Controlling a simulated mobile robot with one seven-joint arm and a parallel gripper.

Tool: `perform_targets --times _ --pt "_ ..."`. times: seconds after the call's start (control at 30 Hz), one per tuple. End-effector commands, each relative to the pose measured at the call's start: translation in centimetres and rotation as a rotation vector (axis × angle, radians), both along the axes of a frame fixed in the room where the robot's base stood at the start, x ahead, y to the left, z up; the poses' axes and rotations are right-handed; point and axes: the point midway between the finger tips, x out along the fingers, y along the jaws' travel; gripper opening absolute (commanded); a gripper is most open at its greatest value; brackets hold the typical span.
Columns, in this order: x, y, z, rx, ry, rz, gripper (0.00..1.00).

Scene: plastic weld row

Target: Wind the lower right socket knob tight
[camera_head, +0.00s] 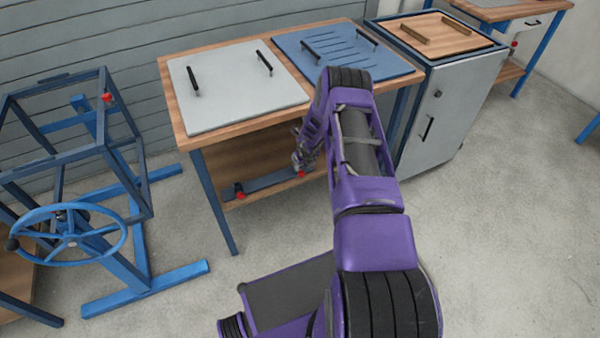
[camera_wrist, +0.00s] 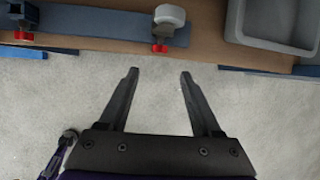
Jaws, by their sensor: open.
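A blue-grey bar (camera_head: 270,182) lies on the lower shelf of the wooden bench, with a small red knob near each end. Its right red knob (camera_head: 301,173) is partly beside my gripper (camera_head: 300,158) in the head view. In the wrist view this right knob (camera_wrist: 159,48) sits at the bar's near edge, below a white round piece (camera_wrist: 170,14). The left knob (camera_wrist: 24,36) sits under a dark blue block (camera_wrist: 22,12). My gripper (camera_wrist: 160,75) is open and empty, its fingertips short of the right knob and either side of its line.
A grey tray (camera_wrist: 238,35) stands on the shelf right of the bar. The bench top (camera_head: 240,125) is above the shelf and my arm reaches past its front edge. A blue bench leg (camera_head: 218,205) stands at left. A grey cabinet (camera_head: 450,100) stands at right.

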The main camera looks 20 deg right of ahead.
Motion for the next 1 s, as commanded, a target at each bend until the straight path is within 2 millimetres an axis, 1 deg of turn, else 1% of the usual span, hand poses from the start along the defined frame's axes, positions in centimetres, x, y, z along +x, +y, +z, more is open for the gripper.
perform_targets --times 0.13,0.23,0.53,0.7,0.9,1.0 --pt "0.1 0.0 -0.8 0.009 0.003 -0.014 0.66" --pt "0.6 -0.1 -1.9 0.01 0.002 -0.016 0.66" --pt "2.5 -0.6 -6.9 0.009 0.001 -0.016 0.66" --pt "3.5 -0.9 -9.2 0.009 0.001 -0.016 0.66" --pt "4.3 -1.1 -10.7 0.007 0.002 -0.015 0.66" --pt "4.5 -1.1 -11.0 0.007 0.001 -0.015 0.66"
